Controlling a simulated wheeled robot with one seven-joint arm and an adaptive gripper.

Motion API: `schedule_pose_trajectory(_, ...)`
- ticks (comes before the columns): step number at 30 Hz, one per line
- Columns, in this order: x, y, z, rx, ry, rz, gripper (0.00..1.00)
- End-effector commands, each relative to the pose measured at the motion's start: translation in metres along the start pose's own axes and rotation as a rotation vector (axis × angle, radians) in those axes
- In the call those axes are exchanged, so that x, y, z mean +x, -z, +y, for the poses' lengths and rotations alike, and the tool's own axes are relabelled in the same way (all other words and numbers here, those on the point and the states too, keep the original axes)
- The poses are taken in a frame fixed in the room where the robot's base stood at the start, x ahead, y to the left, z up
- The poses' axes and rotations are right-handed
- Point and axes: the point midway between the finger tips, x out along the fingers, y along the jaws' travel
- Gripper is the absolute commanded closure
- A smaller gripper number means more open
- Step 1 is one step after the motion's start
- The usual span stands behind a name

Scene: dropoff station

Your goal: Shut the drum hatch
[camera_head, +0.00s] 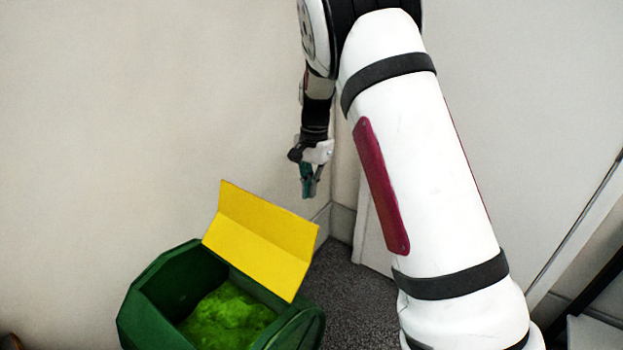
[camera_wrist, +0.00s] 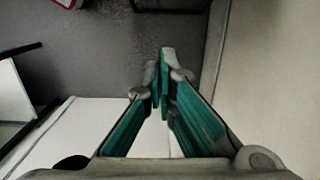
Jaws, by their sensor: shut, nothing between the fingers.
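The green drum (camera_head: 160,310) stands at the lower left in the head view, with bright green fill inside. Its yellow hatch (camera_head: 262,244) is open, raised and tilted up along the far right side of the opening. My gripper (camera_head: 308,192) hangs pointing down, above and to the right of the hatch's upper edge, apart from it in the picture. In the wrist view my gripper (camera_wrist: 165,62) shows its teal-padded fingers closed together at the tips with nothing between them. The drum and hatch do not show clearly in the wrist view.
Pale walls meet in a corner behind the gripper. The dark speckled floor (camera_head: 352,295) is clear between the drum and my arm. A white panel (camera_head: 372,232) stands near the right wall. A dark-edged object (camera_head: 597,320) is at the lower right.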

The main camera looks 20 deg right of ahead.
Motion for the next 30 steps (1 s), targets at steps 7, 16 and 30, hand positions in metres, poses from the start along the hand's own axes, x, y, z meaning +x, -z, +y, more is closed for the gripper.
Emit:
schedule_pose_trajectory(7, 0.050, -0.001, 0.001, 0.000, -0.004, -0.003, 1.00)
schedule_pose_trajectory(16, 0.040, -0.033, 0.001, -0.002, 0.001, 0.000, 1.00)
schedule_pose_trajectory(30, 0.039, -0.038, 0.000, -0.001, 0.000, 0.000, 1.00)
